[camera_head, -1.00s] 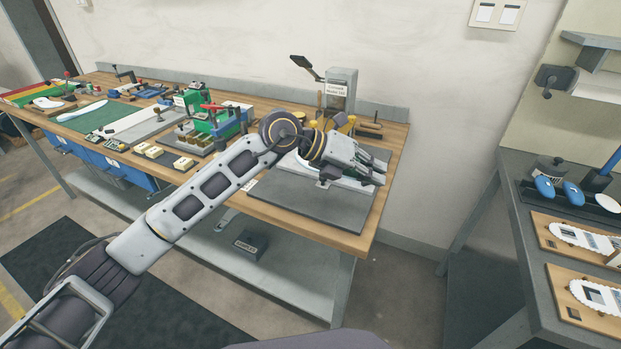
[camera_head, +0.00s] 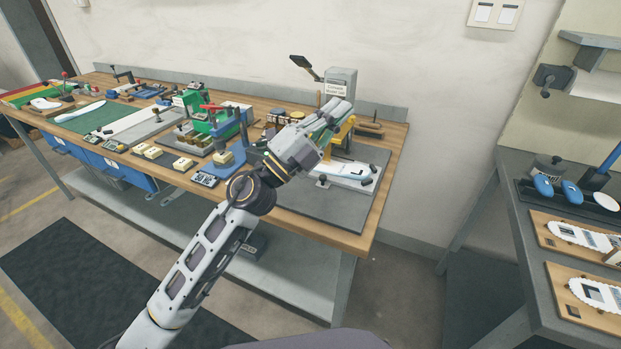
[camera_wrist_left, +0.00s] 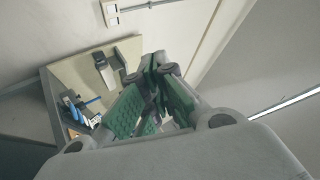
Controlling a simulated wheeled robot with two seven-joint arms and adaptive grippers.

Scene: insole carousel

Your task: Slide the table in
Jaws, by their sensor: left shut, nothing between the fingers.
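A small white sliding table (camera_head: 345,171) with a pale insole-shaped top and dark knobs sits on a dark grey base plate (camera_head: 325,205) at the right end of the wooden bench. A grey machine column (camera_head: 341,82) with a label and a yellow part (camera_head: 343,129) stands behind it. My left gripper (camera_head: 336,112) is shut and empty. It is raised above and to the left of the white table, pointing up and right, and hides part of the machine. Its green-padded fingers also show in the left wrist view (camera_wrist_left: 156,85). My right gripper is out of view.
Green and blue fixtures (camera_head: 212,118) and several small blocks crowd the wooden bench (camera_head: 385,145) to the left. A grey bench (camera_head: 512,190) with wooden boards stands at the right, across a floor gap. The wall is close behind.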

